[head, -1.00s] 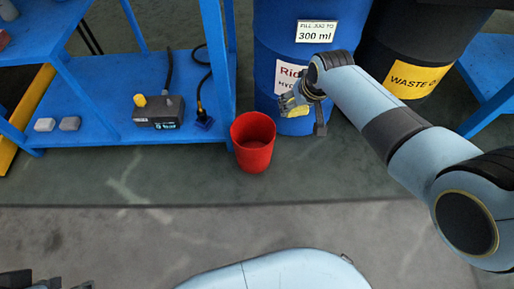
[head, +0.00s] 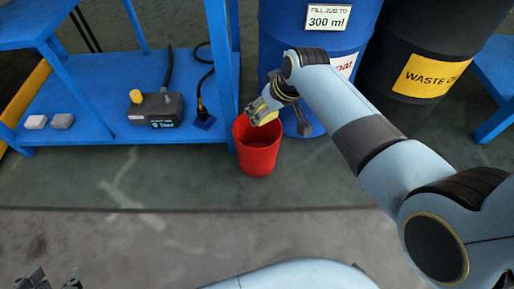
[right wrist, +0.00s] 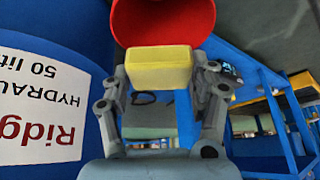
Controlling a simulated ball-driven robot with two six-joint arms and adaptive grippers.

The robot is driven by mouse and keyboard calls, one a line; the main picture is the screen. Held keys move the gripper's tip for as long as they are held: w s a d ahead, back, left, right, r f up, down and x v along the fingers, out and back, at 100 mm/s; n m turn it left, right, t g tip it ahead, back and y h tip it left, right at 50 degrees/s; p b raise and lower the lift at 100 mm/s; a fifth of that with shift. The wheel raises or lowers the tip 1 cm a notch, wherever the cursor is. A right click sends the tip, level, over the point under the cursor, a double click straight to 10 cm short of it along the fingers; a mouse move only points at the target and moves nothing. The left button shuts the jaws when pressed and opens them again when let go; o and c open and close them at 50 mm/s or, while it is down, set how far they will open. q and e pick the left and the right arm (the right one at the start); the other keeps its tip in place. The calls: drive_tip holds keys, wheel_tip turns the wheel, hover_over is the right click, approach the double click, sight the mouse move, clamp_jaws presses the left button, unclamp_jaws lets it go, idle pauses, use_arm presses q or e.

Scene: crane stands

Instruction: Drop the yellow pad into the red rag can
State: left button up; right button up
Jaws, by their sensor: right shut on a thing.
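The yellow pad (right wrist: 160,68) is held between the fingers of my right gripper (right wrist: 162,90) in the right wrist view. The red rag can (head: 258,152) stands on the floor beside the blue shelf in the head view. Its red side also fills the top of the right wrist view (right wrist: 165,20), just beyond the pad. In the head view my right gripper (head: 272,108) is at the can's upper right rim, with the pad partly seen there. Whether the pad is over the opening is hard to tell. My left gripper (head: 48,281) is cut off at the bottom left.
A blue drum (head: 310,50) and a black waste-oil drum (head: 425,60) stand behind and right of the can. The floor in front is clear.

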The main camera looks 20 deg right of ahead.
drive_tip(key=shift+f+b, duration=0.3)
drive_tip(key=shift+f, duration=0.3)
use_arm(q)
drive_tip(key=shift+s+d+f+t, duration=0.15)
drive_tip(key=shift+s+f+t, duration=0.15)
drive_tip(key=shift+s+t, duration=0.4)
drive_tip(key=shift+w, duration=0.15)
use_arm(e)
drive_tip(key=o, duration=1.2)
drive_tip(key=v, duration=1.2)
